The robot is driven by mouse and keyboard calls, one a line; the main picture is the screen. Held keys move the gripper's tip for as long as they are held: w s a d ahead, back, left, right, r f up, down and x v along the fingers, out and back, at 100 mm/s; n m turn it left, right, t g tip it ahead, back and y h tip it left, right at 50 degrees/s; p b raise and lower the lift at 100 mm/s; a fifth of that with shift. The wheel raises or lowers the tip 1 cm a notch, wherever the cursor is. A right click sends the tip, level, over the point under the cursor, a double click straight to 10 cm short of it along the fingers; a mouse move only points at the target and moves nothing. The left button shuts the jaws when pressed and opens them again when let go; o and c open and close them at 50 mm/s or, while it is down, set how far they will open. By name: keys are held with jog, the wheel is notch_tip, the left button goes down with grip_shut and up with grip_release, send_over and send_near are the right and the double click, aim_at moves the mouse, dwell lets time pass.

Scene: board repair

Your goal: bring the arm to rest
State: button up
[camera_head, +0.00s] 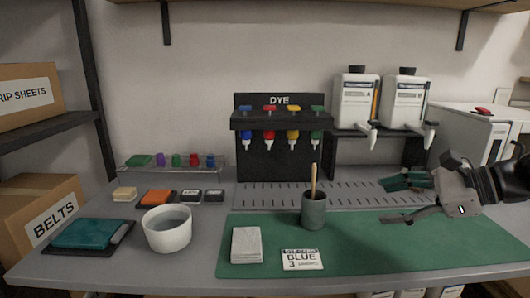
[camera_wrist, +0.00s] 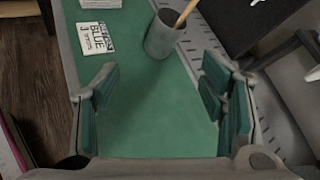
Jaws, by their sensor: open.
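My gripper (camera_head: 398,199) is at the right of the head view, above the right part of the green mat (camera_head: 440,245). Its fingers are apart and nothing is between them. In the wrist view my gripper (camera_wrist: 160,105) shows its two teal-padded fingers spread wide, with only bare mat (camera_wrist: 150,130) below. A grey-green cup (camera_head: 314,212) with a wooden stick stands on the mat to the left of my gripper. The cup also shows at the top of the wrist view (camera_wrist: 162,38).
A card reading BLUE 3 (camera_head: 302,260) and a pale stack (camera_head: 246,245) lie on the mat. A white bowl (camera_head: 167,230) stands left. Behind are a dye rack (camera_head: 280,160) and two white bottles (camera_head: 355,103) on a stand. The mat's right part is clear.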

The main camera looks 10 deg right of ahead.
jog(key=s+a+n+g, duration=0.4)
jog(key=s+a+n, duration=0.15)
jog(key=a, duration=0.35)
jog(key=s+a+n+g, duration=0.3)
jog(key=s+a+n, duration=0.25)
jog(key=a, duration=0.35)
jog(key=s+f+n+g+h, duration=0.2)
jog(key=s+f+n+h, duration=0.2)
jog(key=s+n+h, duration=0.65)
notch_tip(320, 180, up, 30)
jog(key=s+n+t+y+p, duration=0.2)
jog(key=t+p, duration=0.1)
jog(key=p, duration=2.6)
jog(key=shift+s+d+r+t, duration=0.15)
jog(key=shift+s+d+t, duration=0.15)
jog(key=shift+t, duration=0.1)
jog(key=shift+d, duration=0.1)
